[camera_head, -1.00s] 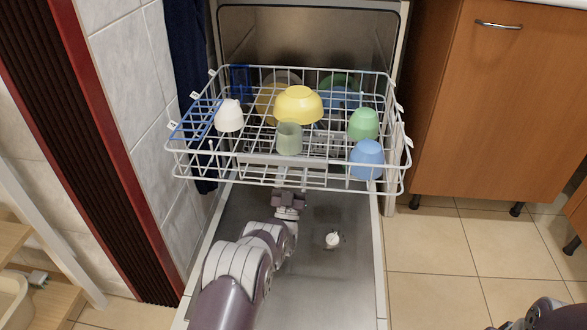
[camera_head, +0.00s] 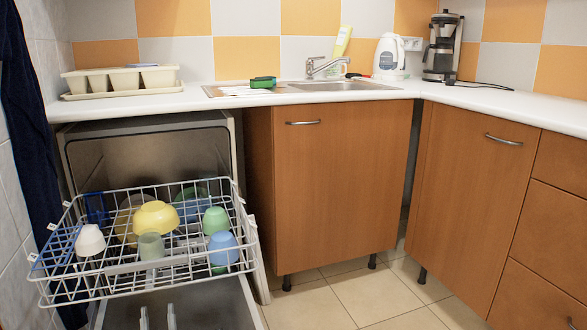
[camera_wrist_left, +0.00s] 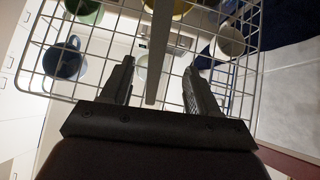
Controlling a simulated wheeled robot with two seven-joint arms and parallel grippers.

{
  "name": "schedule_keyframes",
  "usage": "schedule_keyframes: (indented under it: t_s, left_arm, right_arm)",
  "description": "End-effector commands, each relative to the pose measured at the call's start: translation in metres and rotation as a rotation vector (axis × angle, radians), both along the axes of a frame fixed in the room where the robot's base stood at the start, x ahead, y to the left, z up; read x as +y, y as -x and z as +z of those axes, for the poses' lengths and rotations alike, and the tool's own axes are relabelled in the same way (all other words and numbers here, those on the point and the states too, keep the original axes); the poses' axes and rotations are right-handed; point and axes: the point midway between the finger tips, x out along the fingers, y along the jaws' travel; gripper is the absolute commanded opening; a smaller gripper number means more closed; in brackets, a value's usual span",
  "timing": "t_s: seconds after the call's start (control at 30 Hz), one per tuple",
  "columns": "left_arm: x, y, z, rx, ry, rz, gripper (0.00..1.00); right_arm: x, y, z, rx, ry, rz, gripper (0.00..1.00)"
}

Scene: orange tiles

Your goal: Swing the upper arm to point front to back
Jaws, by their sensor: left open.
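The upper spray arm is hard to pick out under the wire rack (camera_head: 105,290). In the head view a long grey bar (camera_head: 150,263) runs roughly left to right low at the rack's front. In the left wrist view a grey bar (camera_wrist_left: 162,30) runs lengthwise between the fingers, below the rack's wires; I cannot tell whether both are the same part. My left gripper (camera_head: 157,311) points up below the rack, only its fingertips showing in the head view. It is open in the left wrist view (camera_wrist_left: 160,68), one finger each side of the bar, not clamped. My right gripper is out of view.
The rack holds a yellow bowl (camera_head: 156,217), a white cup (camera_head: 90,240), a blue cup (camera_head: 223,248) and several other dishes. The cabinet (camera_head: 340,185) stands close on the right. A dark towel (camera_head: 30,130) hangs left. The floor (camera_head: 345,295) before the cabinets is clear.

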Motion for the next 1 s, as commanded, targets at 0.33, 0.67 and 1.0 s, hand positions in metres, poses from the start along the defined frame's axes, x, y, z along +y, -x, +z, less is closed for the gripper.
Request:
schedule_keyframes:
  t_s: [0.33, 0.67, 1.0]
  left_arm:
    - [-0.012, -0.056, 0.020, 0.288, 0.073, -0.037, 0.60]
    - [-0.061, -0.070, 0.040, 0.850, 0.180, -0.102, 0.60]
    - [-0.148, 0.157, 0.042, 1.770, 0.263, -0.164, 0.60]
  right_arm:
    - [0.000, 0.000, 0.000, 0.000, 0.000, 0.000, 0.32]
    - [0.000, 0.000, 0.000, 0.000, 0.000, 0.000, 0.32]
    - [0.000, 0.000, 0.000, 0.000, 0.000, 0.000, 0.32]
